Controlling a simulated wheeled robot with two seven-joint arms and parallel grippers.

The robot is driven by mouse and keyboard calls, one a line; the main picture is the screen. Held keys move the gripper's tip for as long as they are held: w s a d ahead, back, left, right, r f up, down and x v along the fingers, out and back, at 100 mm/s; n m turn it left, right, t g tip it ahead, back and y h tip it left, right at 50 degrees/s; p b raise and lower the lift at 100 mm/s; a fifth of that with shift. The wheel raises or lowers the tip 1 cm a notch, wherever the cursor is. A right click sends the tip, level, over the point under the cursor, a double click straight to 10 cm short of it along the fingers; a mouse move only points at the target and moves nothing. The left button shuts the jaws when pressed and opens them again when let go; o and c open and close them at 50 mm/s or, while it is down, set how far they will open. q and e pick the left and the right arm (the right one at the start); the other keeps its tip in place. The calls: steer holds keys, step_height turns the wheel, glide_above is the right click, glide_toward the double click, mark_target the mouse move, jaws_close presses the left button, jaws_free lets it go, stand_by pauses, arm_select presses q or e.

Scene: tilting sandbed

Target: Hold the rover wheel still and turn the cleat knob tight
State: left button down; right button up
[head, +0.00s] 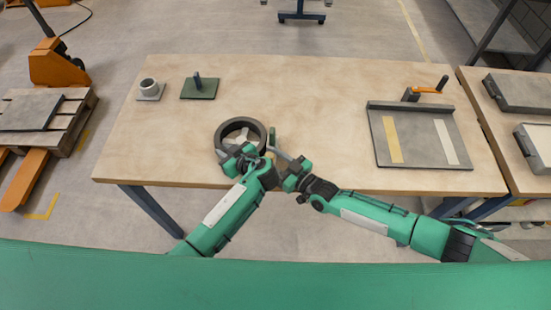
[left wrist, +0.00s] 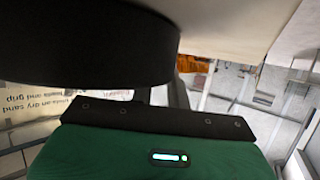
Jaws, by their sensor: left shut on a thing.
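The rover wheel (head: 222,132), a dark ring with pale spokes, lies flat near the table's front edge in the head view. In the left wrist view the wheel (left wrist: 90,45) is a large black curved wall at the upper left. My left gripper (head: 238,154) is shut on the wheel's near rim. A small dark green upright piece (head: 272,137) stands at the wheel's right side; I cannot tell whether it is the cleat knob. My right gripper (head: 282,157) is just right of the wheel and close to that piece. Its fingers are too small to read.
A sand tray with an orange-handled crank (head: 430,90) sits at the table's right. The table's middle (head: 310,90) is clear.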

steer(key=c, duration=0.7)
steer(key=shift+s+a+r+m+t+h, duration=0.1)
steer(key=shift+a+m+t+h, duration=0.15)
steer(key=shift+m+t+h, duration=0.4)
steer(key=shift+s+a+r+m+t+h, duration=0.1)
steer(key=shift+a+m+t+h, duration=0.1)
steer(key=shift+m+t+h, duration=0.45)
steer(key=shift+h, duration=0.3)
steer(key=shift+d+t, duration=0.1)
steer(key=shift+t, duration=0.2)
steer(key=shift+f, duration=0.1)
steer(key=o, duration=0.7)
steer(key=shift+d, duration=0.1)
steer(key=v, duration=1.2)
steer(key=shift+s, duration=0.1)
